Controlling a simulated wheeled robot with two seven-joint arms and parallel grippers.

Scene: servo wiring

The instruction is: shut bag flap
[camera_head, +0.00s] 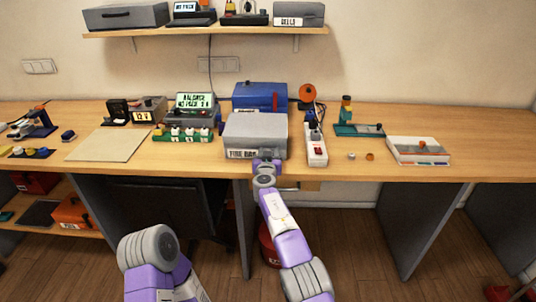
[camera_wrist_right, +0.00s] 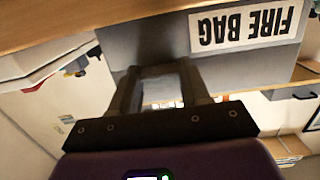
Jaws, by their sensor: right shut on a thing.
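The grey fire bag (camera_head: 255,132) stands near the front edge of the table, with a white FIRE BAG label low on its front. In the right wrist view the bag (camera_wrist_right: 165,47) and its label appear upside down. My right gripper (camera_head: 265,163) is at the bag's front, right of the label. In the right wrist view its fingers (camera_wrist_right: 158,72) are shut on the front part of the bag, seemingly the flap. The fingers hide the exact grip. My left arm shows at the lower left, but its gripper is out of view.
A blue case (camera_head: 260,95) stands right behind the bag. A power strip (camera_head: 316,145) is close on its right, and a green rack (camera_head: 182,136) is on its left. A tan mat (camera_head: 108,146) lies further left.

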